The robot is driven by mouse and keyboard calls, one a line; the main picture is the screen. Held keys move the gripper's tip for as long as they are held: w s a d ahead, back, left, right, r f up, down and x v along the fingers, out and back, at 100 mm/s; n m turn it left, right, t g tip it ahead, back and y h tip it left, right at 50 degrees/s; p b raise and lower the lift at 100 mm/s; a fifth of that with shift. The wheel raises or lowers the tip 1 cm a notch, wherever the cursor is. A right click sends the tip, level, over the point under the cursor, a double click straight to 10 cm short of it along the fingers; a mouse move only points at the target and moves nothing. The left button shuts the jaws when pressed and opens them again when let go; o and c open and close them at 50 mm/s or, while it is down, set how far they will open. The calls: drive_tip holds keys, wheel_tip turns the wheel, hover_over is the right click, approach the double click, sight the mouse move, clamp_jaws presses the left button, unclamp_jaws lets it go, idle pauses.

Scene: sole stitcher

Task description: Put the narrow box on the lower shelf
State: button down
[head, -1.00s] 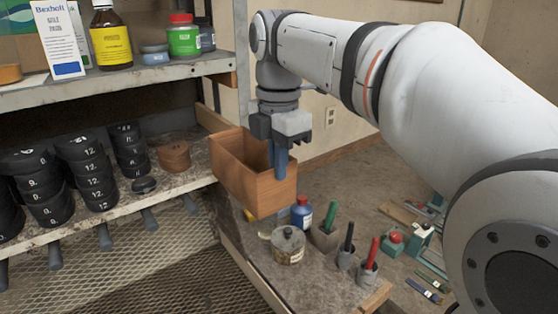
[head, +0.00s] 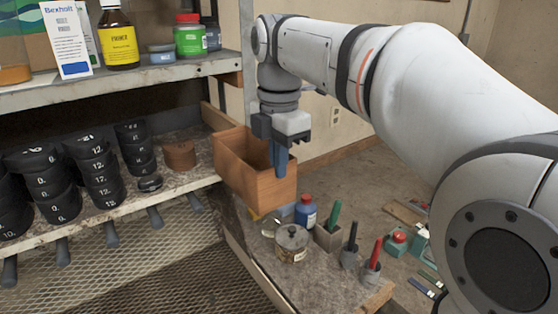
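The narrow box (head: 256,187) is an open-topped orange-brown wooden box in the middle of the head view. My gripper (head: 279,160) points down at its right side, with its blue fingers shut on the box's near right wall. The box hangs above the workbench, level and close to the right end of the lower shelf. The lower shelf (head: 120,207) is at the left, with a worn speckled surface. The far finger is partly hidden by the box wall.
Stacks of black numbered forms (head: 101,172) fill the lower shelf's left part, with a round brown tin (head: 180,155) at its right. The upper shelf (head: 120,84) holds bottles and jars. Below the box, the bench (head: 300,275) carries a metal can (head: 292,243), a blue bottle (head: 306,211) and tool holders.

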sight(236, 136)
drive_tip(key=shift+w+a+f+p, duration=0.1)
drive_tip(key=shift+w+a+p, duration=0.5)
drive_tip(key=shift+w, duration=0.25)
drive_tip(key=shift+w+a+p, duration=0.55)
drive_tip(key=shift+w, duration=0.35)
drive_tip(key=shift+w+a+f+p, duration=0.1)
drive_tip(key=shift+w+a+p, duration=0.5)
drive_tip(key=shift+w, duration=0.25)
drive_tip(key=shift+w+a, duration=0.1)
drive_tip(key=shift+w, duration=0.05)
drive_tip(key=shift+w+a+f+p, duration=0.1)
drive_tip(key=shift+w+a, duration=0.8)
drive_tip(key=shift+w, duration=0.45)
drive_tip(key=shift+w+a+r+p, duration=0.1)
drive_tip(key=shift+w+a, duration=0.75)
drive_tip(key=shift+w, duration=0.45)
drive_tip(key=shift+w+a+f+p, duration=0.1)
drive_tip(key=shift+w+a, duration=0.8)
drive_tip(key=shift+w, duration=0.45)
drive_tip(key=shift+f, duration=0.45)
drive_tip(key=c, duration=2.1)
unclamp_jaws()
drive_tip(key=o, duration=0.5)
drive_tip(key=shift+c, duration=0.2)
